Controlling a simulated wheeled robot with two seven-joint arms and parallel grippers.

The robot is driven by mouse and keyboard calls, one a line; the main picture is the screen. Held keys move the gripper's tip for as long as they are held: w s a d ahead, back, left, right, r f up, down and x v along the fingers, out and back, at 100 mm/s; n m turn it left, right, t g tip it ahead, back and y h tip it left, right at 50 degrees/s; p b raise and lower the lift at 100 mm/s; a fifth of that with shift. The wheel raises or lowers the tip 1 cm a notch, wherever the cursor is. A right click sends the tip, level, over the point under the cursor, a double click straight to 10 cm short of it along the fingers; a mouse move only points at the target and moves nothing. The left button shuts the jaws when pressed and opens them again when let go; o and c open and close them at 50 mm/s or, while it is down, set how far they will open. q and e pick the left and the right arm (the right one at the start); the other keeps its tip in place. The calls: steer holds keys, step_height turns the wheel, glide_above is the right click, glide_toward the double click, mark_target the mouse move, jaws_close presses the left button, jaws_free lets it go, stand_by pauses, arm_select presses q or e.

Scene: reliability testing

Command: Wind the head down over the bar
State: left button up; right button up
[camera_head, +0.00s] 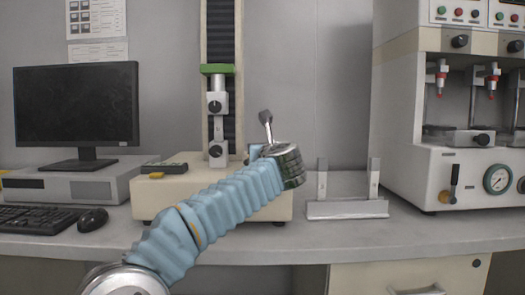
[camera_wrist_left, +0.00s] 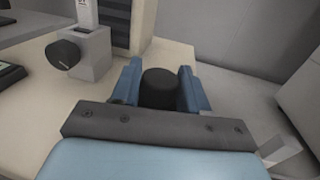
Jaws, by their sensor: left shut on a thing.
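The testing machine's head, a green crosshead (camera_head: 217,69) with a grey knobbed grip (camera_head: 217,102) below it, is high on the dark column. A thin grey bar (camera_head: 217,128) shows upright between this grip and the lower grip (camera_head: 217,153). My left gripper (camera_head: 256,151) is at the right of the machine's base, mostly hidden behind my wrist. In the left wrist view, its blue fingers (camera_wrist_left: 158,88) are shut on a black round knob (camera_wrist_left: 159,82). The lower grip's dark knob (camera_wrist_left: 63,54) shows at upper left there. My right gripper is not in view.
The cream machine base (camera_head: 150,190) stands on a grey bench. A stand with two uprights (camera_head: 347,209) is right of my wrist. A larger test rig (camera_head: 420,175) is at the right; a monitor (camera_head: 76,105), keyboard (camera_head: 40,218) and mouse (camera_head: 92,220) are at the left.

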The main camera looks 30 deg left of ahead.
arm_select(q)
steer(key=shift+y, duration=0.3)
steer(key=o, duration=0.9)
steer(key=shift+o, duration=0.2)
steer(key=b+v, duration=0.1)
steer(key=v, duration=1.2)
steer(key=shift+s+d+r, duration=0.15)
steer(key=shift+s+d, duration=0.05)
steer(key=shift+d, duration=0.15)
